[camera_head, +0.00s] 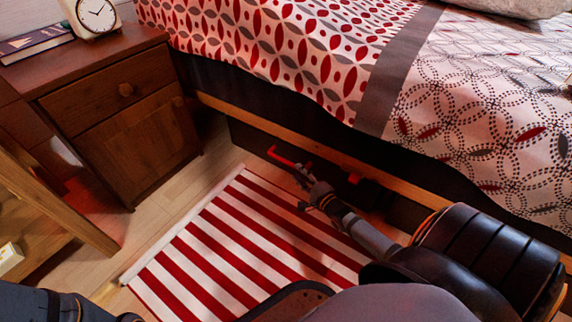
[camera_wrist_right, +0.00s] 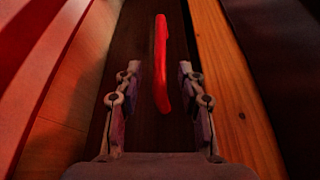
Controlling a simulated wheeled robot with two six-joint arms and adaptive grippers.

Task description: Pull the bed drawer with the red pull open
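The red pull (camera_head: 287,159) is a slim bar on the dark drawer front (camera_head: 248,137), low on the bed's side under a wooden rail. The drawer front looks flush with the bed side. My right gripper (camera_head: 304,180) is at the pull's right end, low over the rug. In the right wrist view, the red pull (camera_wrist_right: 161,65) runs lengthwise between the two open fingers (camera_wrist_right: 160,92), with a gap on each side. The fingers hold nothing. The arm hides part of the bed side. Only part of my left arm shows at the bottom left; its gripper is out of view.
A red-and-white striped rug (camera_head: 230,240) covers the floor before the bed. A brown nightstand (camera_head: 130,120) with a clock (camera_head: 97,14) and books (camera_head: 35,42) stands left of the drawer. A wooden piece of furniture (camera_head: 50,205) is at the left edge. The wooden rail (camera_wrist_right: 237,85) runs beside the drawer front.

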